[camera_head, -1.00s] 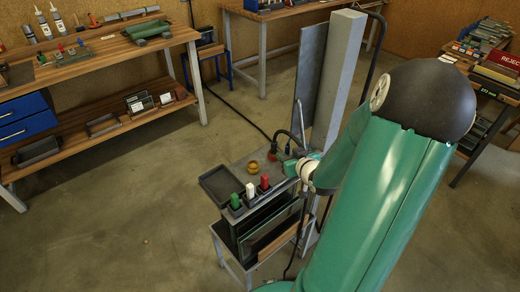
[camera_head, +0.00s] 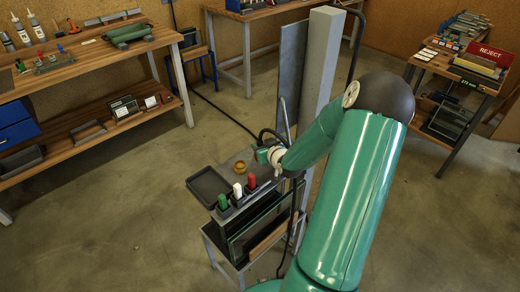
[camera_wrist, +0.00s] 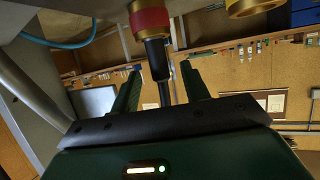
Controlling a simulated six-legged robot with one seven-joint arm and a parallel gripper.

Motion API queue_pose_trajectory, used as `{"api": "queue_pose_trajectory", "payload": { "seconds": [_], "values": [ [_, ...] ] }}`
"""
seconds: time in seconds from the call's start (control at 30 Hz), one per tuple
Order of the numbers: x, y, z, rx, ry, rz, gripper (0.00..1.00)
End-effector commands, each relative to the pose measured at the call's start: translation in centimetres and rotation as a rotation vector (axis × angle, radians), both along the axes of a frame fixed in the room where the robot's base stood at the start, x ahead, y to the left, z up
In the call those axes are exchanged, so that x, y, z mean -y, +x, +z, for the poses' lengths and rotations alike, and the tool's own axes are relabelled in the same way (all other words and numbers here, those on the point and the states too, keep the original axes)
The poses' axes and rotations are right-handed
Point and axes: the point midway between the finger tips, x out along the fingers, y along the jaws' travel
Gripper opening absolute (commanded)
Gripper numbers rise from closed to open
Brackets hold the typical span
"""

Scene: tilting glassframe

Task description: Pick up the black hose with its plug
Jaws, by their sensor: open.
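In the wrist view, the black hose plug (camera_wrist: 157,62) stands between the two fingers of my gripper (camera_wrist: 160,80), below a red and brass collar (camera_wrist: 149,17). The fingers are apart, with visible gaps on both sides of the plug. A thin dark length runs on down behind the gripper body. In the head view, my gripper (camera_head: 262,155) is at the stand beside the grey post. The black hose (camera_head: 268,132) arches just above it. The plug is hidden there by my gripper and arm.
A second brass ring (camera_wrist: 253,6) shows in the wrist view. Open floor (camera_head: 130,230) lies left of the stand.

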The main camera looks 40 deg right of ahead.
Motion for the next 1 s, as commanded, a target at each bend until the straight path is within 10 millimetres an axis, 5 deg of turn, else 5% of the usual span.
{"api": "queue_pose_trajectory", "payload": {
  "seconds": [0.17,0.43,0.67,1.0],
  "values": [
    [0.5,2.0,-0.9,0.001,0.0,0.001,0.46],
    [0.6,2.3,-1.0,0.0,0.0,0.0,0.46],
    [0.6,2.3,-1.0,0.0,0.0,0.0,0.01],
    [0.6,2.3,-0.8,0.001,-0.001,0.0,0.0]
  ]
}}
